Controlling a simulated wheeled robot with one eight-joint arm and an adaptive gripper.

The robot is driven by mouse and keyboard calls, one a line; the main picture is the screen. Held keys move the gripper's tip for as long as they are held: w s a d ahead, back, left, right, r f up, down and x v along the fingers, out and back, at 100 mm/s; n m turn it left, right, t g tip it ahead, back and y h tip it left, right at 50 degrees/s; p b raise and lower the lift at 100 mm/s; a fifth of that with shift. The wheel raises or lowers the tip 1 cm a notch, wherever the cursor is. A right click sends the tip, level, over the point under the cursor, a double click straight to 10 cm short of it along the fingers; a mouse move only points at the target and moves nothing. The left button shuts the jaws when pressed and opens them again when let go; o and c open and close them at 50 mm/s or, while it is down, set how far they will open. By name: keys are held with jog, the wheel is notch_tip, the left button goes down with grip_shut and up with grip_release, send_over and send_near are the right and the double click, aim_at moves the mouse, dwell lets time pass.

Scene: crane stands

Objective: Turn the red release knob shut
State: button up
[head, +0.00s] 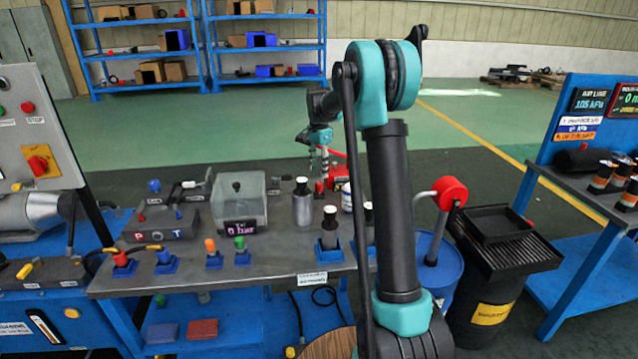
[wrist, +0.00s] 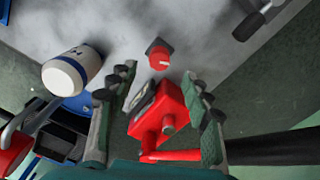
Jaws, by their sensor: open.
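Contact with the pump cannot be told.
A white container with a dark band (wrist: 72,70) stands left of the fingers in the wrist view. Metal cylinders (head: 303,203) and a clear box (head: 240,200) share the table (head: 190,262). A blue drum (head: 436,265) stands to the right.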

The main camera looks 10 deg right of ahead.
aim_at(319, 183)
notch_tip(319, 183, down, 6)
jog(key=shift+f, duration=0.15)
dwell(0.3)
grip_shut()
